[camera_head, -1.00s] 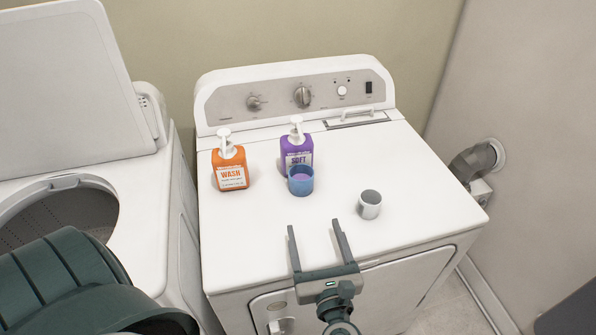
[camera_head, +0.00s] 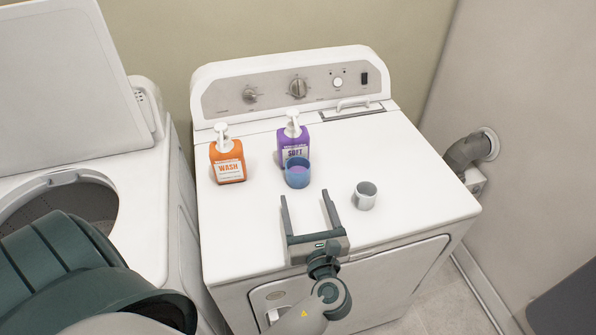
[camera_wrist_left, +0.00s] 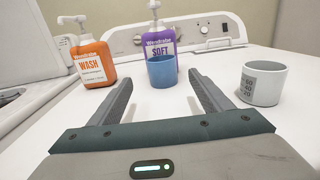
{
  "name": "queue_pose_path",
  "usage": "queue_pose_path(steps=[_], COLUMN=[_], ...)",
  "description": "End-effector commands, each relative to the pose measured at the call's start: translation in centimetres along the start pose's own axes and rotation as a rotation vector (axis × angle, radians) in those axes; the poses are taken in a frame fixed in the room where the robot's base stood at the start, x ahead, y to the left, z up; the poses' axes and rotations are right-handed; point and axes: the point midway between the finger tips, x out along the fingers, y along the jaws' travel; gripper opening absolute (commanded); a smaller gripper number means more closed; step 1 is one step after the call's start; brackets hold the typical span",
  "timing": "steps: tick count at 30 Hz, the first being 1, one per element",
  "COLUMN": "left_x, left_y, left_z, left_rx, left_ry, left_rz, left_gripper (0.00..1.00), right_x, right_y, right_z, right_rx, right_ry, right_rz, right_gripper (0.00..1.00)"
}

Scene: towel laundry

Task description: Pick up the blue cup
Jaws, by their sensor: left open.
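The blue cup (camera_head: 297,175) stands upright on the white dryer top, just in front of the purple SOFT bottle (camera_head: 293,143). In the left wrist view the blue cup (camera_wrist_left: 162,72) shows straight ahead, beyond and between the fingertips. My left gripper (camera_head: 304,198) is open and empty, low over the front of the dryer top. Its two fingers point toward the cup, with a small gap left between the fingertips and the cup. My right gripper is not in view.
An orange WASH bottle (camera_head: 227,160) stands left of the cup. A white measuring cup (camera_head: 365,196) stands to the right of my left gripper, and shows also in the left wrist view (camera_wrist_left: 263,84). The open washer (camera_head: 146,205) is at left. The right side of the dryer top (camera_head: 420,190) is clear.

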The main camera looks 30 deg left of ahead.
Motion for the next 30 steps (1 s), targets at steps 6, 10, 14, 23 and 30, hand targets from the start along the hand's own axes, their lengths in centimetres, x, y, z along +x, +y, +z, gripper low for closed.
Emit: queue_pose_path(steps=[6, 10, 14, 23, 30], left_x=[4.0, 5.5, 6.2, 6.2, 7.5], left_y=[0.0, 0.0, 0.0, 0.0, -0.2], left_z=[0.4, 0.2, 0.1, 0.0, 0.6], left_rx=[0.002, 0.002, 0.000, 0.000, 0.001], left_ry=[-0.003, -0.001, 0.000, 0.000, -0.001], left_rz=[0.001, 0.000, 0.000, 0.000, 0.001], left_gripper=[0.72, 0.72, 0.72, 0.72, 0.72], right_x=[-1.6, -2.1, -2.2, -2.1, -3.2], right_y=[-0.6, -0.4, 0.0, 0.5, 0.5], right_z=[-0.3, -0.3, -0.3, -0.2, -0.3], right_rx=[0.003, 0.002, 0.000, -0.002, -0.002], right_ry=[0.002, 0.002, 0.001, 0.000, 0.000], right_rz=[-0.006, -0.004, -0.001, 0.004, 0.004], right_gripper=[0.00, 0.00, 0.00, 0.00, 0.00])
